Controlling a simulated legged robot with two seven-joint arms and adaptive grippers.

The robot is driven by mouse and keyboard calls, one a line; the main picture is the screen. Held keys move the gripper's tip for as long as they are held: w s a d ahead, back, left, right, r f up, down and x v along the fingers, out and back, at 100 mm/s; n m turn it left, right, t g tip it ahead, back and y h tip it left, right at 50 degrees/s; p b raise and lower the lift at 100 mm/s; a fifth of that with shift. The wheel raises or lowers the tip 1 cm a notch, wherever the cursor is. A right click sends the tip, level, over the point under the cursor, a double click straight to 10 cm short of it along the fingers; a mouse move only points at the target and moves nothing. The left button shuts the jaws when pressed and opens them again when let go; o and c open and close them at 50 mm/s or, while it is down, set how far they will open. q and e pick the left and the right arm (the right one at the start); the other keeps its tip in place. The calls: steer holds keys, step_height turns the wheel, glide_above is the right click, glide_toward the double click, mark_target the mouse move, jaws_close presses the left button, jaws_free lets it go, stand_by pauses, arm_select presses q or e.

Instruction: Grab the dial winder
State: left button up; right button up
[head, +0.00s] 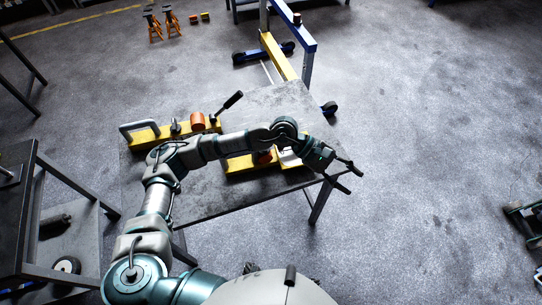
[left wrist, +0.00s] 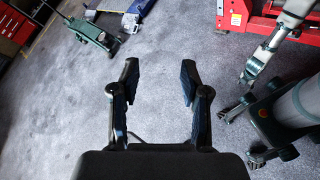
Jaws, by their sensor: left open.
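I cannot tell for certain which part is the dial winder. On the dark table (head: 200,203) in the head view, one yellow tool (head: 146,137) has a grey loop handle, an orange cylinder (head: 197,121) and a black-handled lever (head: 232,100). A second yellow tool (head: 238,164) lies nearer, partly hidden by my left arm. My left gripper (head: 355,182) is open and empty, just past the table's right edge. In the left wrist view, its spread fingers (left wrist: 159,68) have only floor between them. My right gripper is not in view.
A blue and yellow hoist frame (head: 282,55) stands behind the table. A dark shelf (head: 50,225) stands at the left, and orange stands (head: 154,25) at the back. The floor at right is mostly clear. The left wrist view shows a green trolley jack (left wrist: 92,30).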

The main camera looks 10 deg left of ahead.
arm_select(q)
steer(key=w+a+m+t+y, duration=0.1)
steer(key=w+a+t+y, duration=0.1)
steer(key=w+a+y, duration=0.5)
steer(key=w+a+m+t+y, duration=0.1)
steer(key=w+a+m+y, duration=0.1)
steer(key=a, duration=0.8)
steer(key=w+a+m+t+y, duration=0.1)
steer(key=w+a+t+y, duration=0.1)
steer(key=w+a+y, duration=0.5)
steer(key=f, duration=0.3)
steer(key=a+f+h, duration=0.1)
steer(key=f, duration=0.3)
steer(key=s+a+f+h, duration=0.1)
steer(key=f, duration=0.2)
steer(key=shift+a+f+p, duration=0.2)
steer(key=shift+f+p, duration=0.05)
steer(key=shift+p, duration=0.15)
steer(key=shift+w+a+f, duration=0.1)
steer(key=shift+f, duration=0.5)
steer(key=f, duration=0.4)
steer(key=shift+w+a+f+p, duration=0.25)
steer(key=shift+w+a+p, duration=0.05)
steer(key=shift+w+p, duration=0.1)
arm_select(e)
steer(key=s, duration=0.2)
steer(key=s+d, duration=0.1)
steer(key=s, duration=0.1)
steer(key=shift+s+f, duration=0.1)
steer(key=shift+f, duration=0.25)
